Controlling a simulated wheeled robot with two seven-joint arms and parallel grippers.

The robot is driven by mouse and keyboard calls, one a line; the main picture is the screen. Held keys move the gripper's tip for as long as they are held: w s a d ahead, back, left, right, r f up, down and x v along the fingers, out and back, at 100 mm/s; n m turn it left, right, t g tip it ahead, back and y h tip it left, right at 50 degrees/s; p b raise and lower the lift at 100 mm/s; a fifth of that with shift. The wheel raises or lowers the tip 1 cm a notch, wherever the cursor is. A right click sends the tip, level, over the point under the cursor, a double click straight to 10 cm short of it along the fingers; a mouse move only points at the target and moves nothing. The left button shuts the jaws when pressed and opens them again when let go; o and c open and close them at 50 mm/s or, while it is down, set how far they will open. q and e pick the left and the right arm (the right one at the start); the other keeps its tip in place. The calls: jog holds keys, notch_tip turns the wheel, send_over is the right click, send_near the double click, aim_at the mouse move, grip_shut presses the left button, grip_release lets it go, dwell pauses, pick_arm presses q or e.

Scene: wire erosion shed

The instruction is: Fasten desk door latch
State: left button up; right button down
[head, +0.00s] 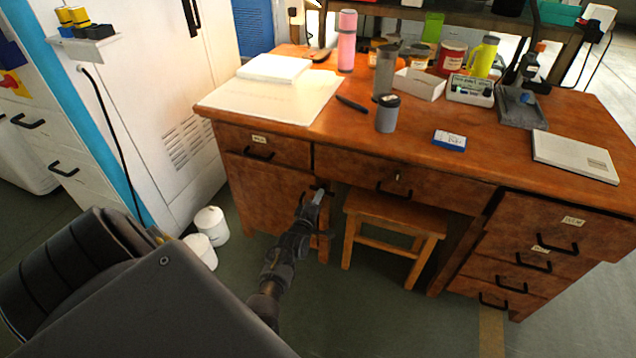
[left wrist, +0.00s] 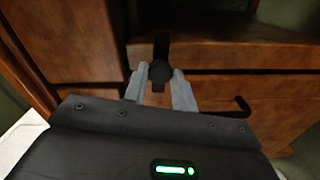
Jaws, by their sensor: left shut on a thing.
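The wooden desk (head: 470,165) has a door (head: 262,190) at its lower left, under a drawer. The door looks closed or nearly so. A small black latch (head: 328,191) is at the door's right edge; in the left wrist view the latch (left wrist: 160,72) shows a round knob and a bar pointing up in the picture. My left gripper (head: 317,197) is at the latch. In the left wrist view, the grey fingers of my left gripper (left wrist: 159,88) are shut on the knob, one on each side. Whether the bar is engaged cannot be told. My right gripper is not visible.
A wooden stool (head: 395,215) stands under the desk, right of the door. Two white canisters (head: 210,224) (head: 200,250) stand on the floor to the left, beside a white cabinet (head: 140,90). Cups, a box and a notebook (head: 576,155) lie on the desktop.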

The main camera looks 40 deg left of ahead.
pick_arm(q)
jog(key=shift+n, duration=0.6)
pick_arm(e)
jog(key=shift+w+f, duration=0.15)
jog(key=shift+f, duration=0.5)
pick_arm(q)
jog(key=o, duration=1)
jog(key=p+v, duration=0.2)
jog(key=v, duration=0.8)
jog(key=shift+s+d, duration=0.2)
jog(key=shift+s, duration=0.15)
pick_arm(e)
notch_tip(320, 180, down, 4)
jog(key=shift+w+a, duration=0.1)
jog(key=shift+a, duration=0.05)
